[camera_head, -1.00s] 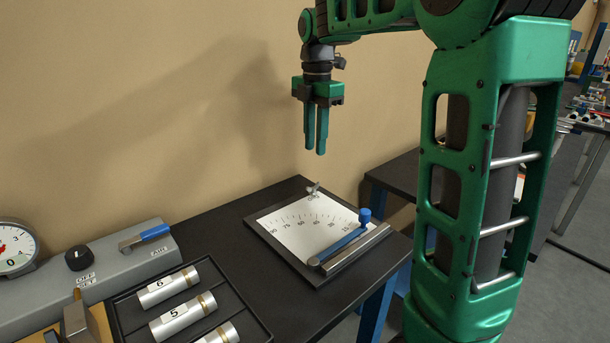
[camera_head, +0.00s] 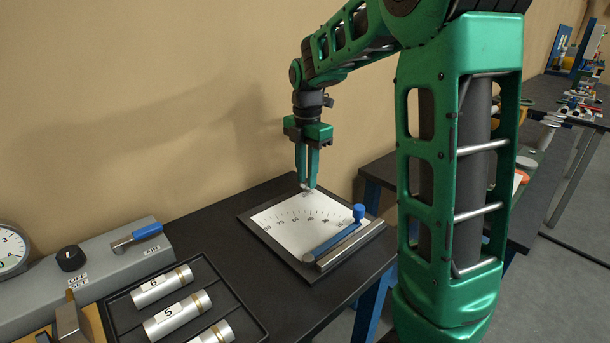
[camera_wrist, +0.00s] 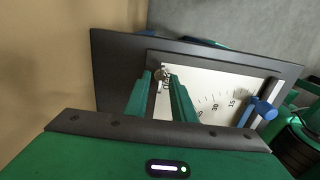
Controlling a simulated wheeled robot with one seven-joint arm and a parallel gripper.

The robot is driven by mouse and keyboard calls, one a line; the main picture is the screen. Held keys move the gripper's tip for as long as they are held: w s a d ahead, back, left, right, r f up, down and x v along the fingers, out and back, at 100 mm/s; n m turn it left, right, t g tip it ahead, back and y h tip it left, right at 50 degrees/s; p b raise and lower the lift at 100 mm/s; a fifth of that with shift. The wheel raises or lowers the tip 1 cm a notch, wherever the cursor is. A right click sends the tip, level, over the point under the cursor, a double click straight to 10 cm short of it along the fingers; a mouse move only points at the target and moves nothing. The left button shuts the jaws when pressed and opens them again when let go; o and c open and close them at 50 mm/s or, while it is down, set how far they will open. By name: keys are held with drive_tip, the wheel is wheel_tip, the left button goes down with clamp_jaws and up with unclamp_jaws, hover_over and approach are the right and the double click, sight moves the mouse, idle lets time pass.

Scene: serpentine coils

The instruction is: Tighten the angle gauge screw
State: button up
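The angle gauge is a dark board (camera_head: 258,230) with a white scale plate (camera_head: 290,232) and a blue-knobbed arm (camera_head: 335,238), flat on the black table. A small metal screw (camera_wrist: 160,73) is at the plate's far corner. My gripper (camera_head: 308,187) points down over that corner, and its fingertips hide most of the screw in the head view. In the wrist view my gripper (camera_wrist: 161,76) has its green fingers apart, one on each side of the screw, with a gap between them. I cannot tell whether they touch it.
A tray (camera_head: 262,332) with several numbered metal cylinders lies to the left of the gauge. Behind it is a grey unit (camera_head: 110,262) with a black knob, a blue-handled lever and a round dial (camera_head: 10,252). The wall is close behind the table.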

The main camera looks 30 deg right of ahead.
clamp_jaws()
drive_tip(key=shift+m, duration=0.4)
drive_tip(key=m, duration=0.5)
drive_tip(key=shift+w+r+m, duration=0.1)
drive_tip(key=shift+m, duration=0.2)
drive_tip(key=m, duration=1)
drive_tip(key=shift+m, duration=0.4)
drive_tip(key=m, duration=0.5)
drive_tip(key=shift+m, duration=0.3)
